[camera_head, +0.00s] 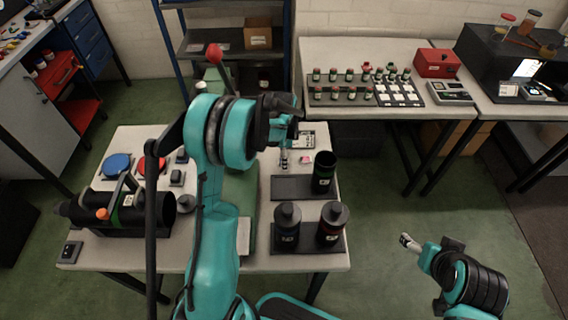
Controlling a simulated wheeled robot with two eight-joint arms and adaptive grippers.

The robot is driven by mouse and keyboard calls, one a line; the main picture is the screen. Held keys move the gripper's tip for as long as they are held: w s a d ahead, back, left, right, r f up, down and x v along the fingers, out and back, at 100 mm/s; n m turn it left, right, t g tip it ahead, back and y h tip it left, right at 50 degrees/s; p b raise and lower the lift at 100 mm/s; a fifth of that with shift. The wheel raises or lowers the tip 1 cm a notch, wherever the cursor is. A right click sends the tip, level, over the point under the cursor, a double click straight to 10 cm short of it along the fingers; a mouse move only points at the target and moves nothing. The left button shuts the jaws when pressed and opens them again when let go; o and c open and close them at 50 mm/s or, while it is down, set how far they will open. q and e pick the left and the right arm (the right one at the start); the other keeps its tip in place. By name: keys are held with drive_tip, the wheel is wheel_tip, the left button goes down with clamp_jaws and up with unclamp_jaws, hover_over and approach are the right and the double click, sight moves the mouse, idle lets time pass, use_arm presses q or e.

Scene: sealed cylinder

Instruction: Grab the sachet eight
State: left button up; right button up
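Several small white pieces, possibly the sachets, lie on the right part of a dark tray (352,98) on the back table. Their labels are too small to read, so I cannot tell which is sachet eight. My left gripper (284,158) points down above the near table, close to a small pink-and-white item (305,160). Its fingers are small and partly hidden by the wrist, so I cannot see whether they hold anything. My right gripper (408,242) is over the green floor at the right, away from both tables. Its finger opening is not clear.
Dark cylinders (287,228) (331,224) (324,172) stand at the near table's right side. A large black cylinder device (120,212) lies at its left. Several small bottles stand on the back tray, beside a red box (437,63). Floor between the tables is clear.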

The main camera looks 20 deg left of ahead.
use_arm(q)
drive_tip(key=c, duration=1)
drive_tip(key=shift+c, duration=0.2)
drive_tip(key=shift+r, duration=0.15)
